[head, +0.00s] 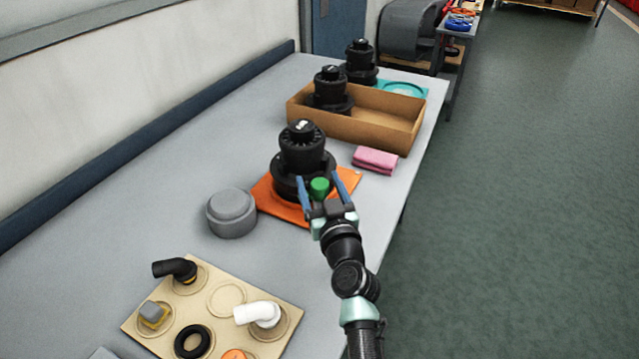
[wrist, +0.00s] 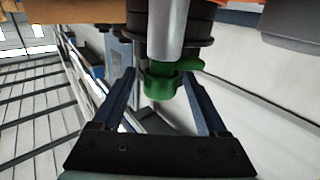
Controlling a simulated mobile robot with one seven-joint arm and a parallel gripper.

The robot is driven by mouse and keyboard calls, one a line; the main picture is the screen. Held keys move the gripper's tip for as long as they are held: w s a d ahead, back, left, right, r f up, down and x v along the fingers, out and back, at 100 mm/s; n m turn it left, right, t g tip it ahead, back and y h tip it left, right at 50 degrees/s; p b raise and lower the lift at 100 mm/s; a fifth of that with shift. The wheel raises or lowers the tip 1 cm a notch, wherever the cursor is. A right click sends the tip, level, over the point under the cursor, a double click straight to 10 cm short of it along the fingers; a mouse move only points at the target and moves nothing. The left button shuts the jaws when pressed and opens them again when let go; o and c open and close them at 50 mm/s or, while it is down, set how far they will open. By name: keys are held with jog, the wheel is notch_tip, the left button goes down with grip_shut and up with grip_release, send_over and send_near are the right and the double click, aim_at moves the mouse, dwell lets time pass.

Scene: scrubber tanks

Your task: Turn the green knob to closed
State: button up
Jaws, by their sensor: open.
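The green knob (head: 319,187) sits on the front of a black scrubber tank (head: 302,150), which stands upright on an orange mat (head: 348,180). In the wrist view the green knob (wrist: 162,84) shows at the end of a grey pipe (wrist: 165,35), with a green lever part sticking out to the right. My gripper (head: 318,184) is open, its two blue fingers on either side of the knob. In the wrist view my gripper (wrist: 160,85) shows gaps between the fingers and the knob. I cannot tell whether either finger touches it.
A cardboard box (head: 375,121) holding a black tank stands behind, and another tank (head: 360,62) is farther back. A folded pink cloth (head: 375,159) lies to the right. A grey round lid (head: 231,212) and a beige board (head: 215,300) with fittings are at the left and front.

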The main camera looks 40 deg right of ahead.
jog(key=shift+c, duration=0.3)
grip_shut()
